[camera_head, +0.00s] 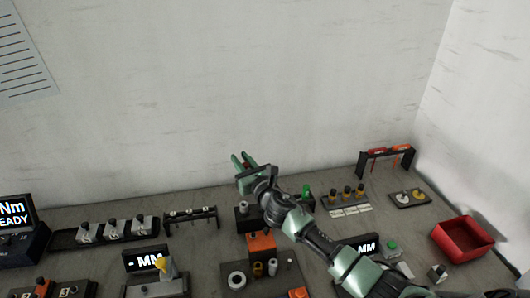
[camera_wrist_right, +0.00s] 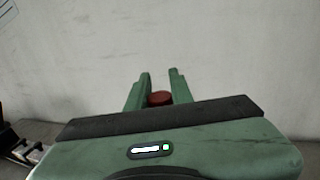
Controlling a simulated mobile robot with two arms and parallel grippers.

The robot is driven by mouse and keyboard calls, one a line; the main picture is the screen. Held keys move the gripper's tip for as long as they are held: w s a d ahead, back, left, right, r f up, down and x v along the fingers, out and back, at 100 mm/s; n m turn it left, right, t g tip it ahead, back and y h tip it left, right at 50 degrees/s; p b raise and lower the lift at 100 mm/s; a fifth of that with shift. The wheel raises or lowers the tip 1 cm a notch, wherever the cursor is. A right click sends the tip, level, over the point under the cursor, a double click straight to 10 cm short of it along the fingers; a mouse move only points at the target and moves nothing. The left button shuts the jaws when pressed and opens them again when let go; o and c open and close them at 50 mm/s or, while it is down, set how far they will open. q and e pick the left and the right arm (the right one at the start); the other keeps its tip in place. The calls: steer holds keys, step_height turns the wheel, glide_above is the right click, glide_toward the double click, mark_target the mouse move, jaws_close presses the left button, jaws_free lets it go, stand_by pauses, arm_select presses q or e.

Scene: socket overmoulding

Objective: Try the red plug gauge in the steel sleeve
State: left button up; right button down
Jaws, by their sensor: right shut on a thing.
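My right gripper (camera_head: 243,160) is raised in front of the back wall, above the rear of the bench. In the right wrist view, its two green fingers (camera_wrist_right: 159,88) are shut on a dark red round piece, the red plug gauge (camera_wrist_right: 159,98). Most of the gauge is hidden behind the gripper body. A grey metal ring (camera_head: 237,279) and a small grey cylinder (camera_head: 272,267) stand on a dark plate below; I cannot tell which is the steel sleeve. The held gauge is well apart from both. My left gripper is not in view.
An orange block (camera_head: 261,243) stands behind the ring. A black rack (camera_head: 386,163) with red and orange tools is at the back right, with a red bin (camera_head: 463,239) in front. Display boxes (camera_head: 147,259) and trays of small parts fill the left. The air around the gripper is clear.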

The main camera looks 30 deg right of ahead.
steer(key=shift+s+a+f+y, duration=0.1)
steer(key=shift+a+f+y, duration=0.05)
steer(key=shift+a, duration=0.3)
steer(key=shift+a+f+y, duration=0.1)
steer(key=shift+a+y, duration=0.05)
steer(key=shift+a, duration=0.25)
step_height(320, 180, down, 6)
steer(key=b, duration=0.5)
steer(key=shift+f+b, duration=0.15)
steer(key=shift+b, duration=0.2)
stand_by(0.9)
steer(key=shift+s+f+b, duration=0.1)
steer(key=shift+f+b, duration=0.2)
steer(key=shift+f, duration=0.2)
stand_by(1.3)
steer(key=shift+r, duration=0.15)
steer(key=shift+r+p, duration=0.3)
steer(key=shift+p, duration=0.15)
